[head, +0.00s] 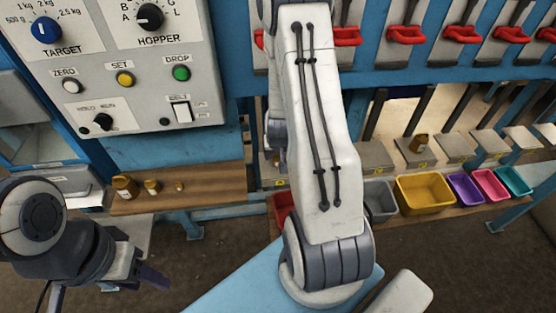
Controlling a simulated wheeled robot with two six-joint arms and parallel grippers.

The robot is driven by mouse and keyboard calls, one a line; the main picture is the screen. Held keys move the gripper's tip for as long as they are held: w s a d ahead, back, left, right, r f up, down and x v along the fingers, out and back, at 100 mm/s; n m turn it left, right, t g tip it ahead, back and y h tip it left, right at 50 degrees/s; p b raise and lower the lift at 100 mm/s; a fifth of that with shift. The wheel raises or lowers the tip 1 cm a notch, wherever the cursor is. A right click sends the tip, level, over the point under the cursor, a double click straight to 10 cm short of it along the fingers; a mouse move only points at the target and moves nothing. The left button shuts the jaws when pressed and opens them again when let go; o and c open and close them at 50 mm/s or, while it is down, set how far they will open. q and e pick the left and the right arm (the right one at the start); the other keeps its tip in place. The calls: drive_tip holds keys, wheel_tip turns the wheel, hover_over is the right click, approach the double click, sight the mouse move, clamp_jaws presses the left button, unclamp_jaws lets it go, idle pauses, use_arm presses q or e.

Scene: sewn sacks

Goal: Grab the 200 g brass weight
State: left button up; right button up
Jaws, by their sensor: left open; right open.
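Three brass weights stand in a row on a wooden shelf at the left in the head view: a large one (125,187), a medium one (153,187) and a small one (179,186). Another brass weight (419,143) sits on a grey plate at the right. I cannot read any markings, so I cannot tell which is 200 g. My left gripper (140,278) is open, at the lower left, in front of and below the shelf in the picture, apart from the weights. My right gripper is not visible; my white arm fills the middle.
The wooden shelf (225,182) has bare room right of the small weight. A control panel (110,65) with knobs and buttons stands above it. Grey, yellow (424,193), purple, pink and teal bins line the right. Red-handled levers (407,35) hang above.

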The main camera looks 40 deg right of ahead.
sight(278, 158)
drive_tip(key=shift+p+x, duration=0.45)
drive_tip(key=shift+x, duration=1.45)
drive_tip(key=shift+a, duration=0.15)
clamp_jaws()
drive_tip(key=shift+r, duration=0.15)
